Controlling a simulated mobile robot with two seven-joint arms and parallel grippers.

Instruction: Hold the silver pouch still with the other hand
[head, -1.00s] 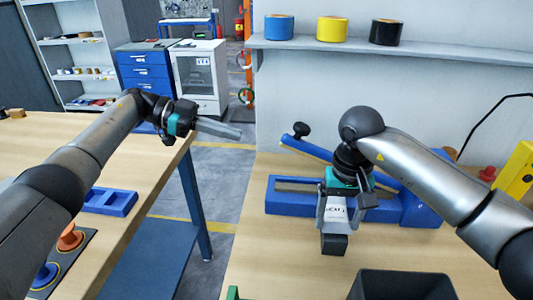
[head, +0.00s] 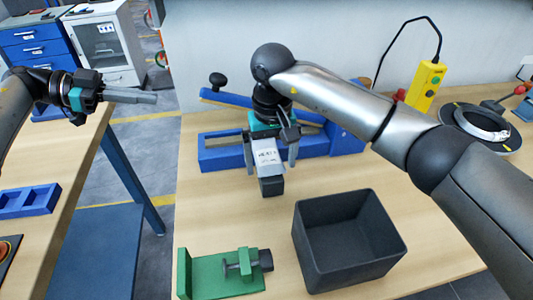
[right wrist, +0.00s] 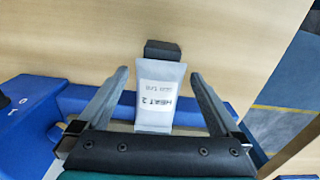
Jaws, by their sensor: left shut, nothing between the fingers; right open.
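The silver pouch (head: 267,156) is pale with a printed label, and a dark block (head: 270,187) shows at its near end. My right gripper (head: 271,167) is open with one finger on each side of the pouch. In the right wrist view the pouch (right wrist: 161,80) lies between the spread fingers, with a visible gap on both sides; the label reads "HEAT 2". The pouch's other end is hidden by the gripper body. My left gripper (head: 152,97) is shut and empty, far to the left, away from the pouch.
A blue fixture with a lever (head: 222,160) stands behind the pouch. A black open bin (head: 335,268) and a green clamp (head: 215,275) stand nearer. A yellow control box (head: 425,85) and a black round reel (head: 480,125) are at the right. A floor gap separates the two tables.

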